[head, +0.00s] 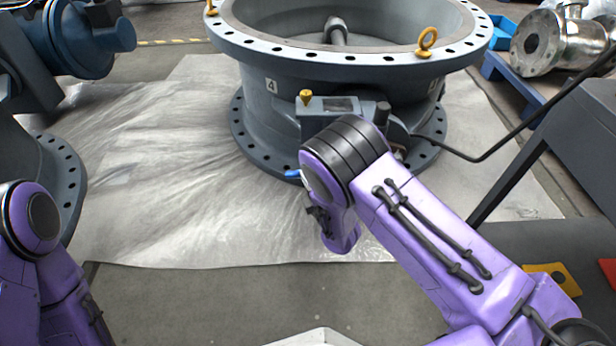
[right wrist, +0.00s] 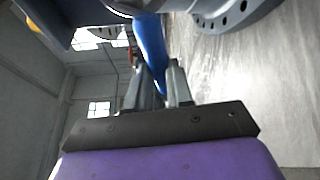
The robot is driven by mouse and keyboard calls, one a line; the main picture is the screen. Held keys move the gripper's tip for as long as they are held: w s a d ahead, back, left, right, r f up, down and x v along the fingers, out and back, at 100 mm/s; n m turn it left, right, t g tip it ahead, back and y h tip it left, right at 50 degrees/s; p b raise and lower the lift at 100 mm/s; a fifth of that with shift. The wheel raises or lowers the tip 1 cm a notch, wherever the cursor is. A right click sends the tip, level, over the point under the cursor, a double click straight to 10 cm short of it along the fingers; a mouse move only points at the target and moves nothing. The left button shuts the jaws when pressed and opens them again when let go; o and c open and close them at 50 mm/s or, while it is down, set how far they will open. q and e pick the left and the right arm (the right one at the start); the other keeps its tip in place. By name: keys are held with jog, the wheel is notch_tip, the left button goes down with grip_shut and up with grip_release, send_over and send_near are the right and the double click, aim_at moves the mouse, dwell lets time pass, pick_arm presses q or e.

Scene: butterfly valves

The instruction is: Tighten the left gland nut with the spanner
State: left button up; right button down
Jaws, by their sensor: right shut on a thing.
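The blue spanner (right wrist: 150,45) runs up and away from my right gripper (right wrist: 158,80) in the right wrist view. Its handle lies between the two grey fingers, which are shut on it. In the head view only a small blue tip (head: 292,173) shows left of my right wrist, by the foot of the big grey valve (head: 262,115). My right arm hides the gripper and most of the spanner there. I cannot make out the left gland nut, or whether the spanner touches it. My left arm shows at the lower left; its gripper is out of view.
A grey box with a yellow fitting (head: 305,97) juts from the valve's front above my wrist. A black bent bar (head: 490,152) runs at the right. Blue machinery (head: 75,40) stands at the left. The plastic sheet (head: 170,190) left of the valve is clear.

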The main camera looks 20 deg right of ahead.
jog(key=s, duration=0.2)
jog(key=s+a+p, duration=0.1)
jog(key=s, duration=0.1)
jog(key=shift+s+a, duration=0.2)
jog(key=shift+s, duration=0.2)
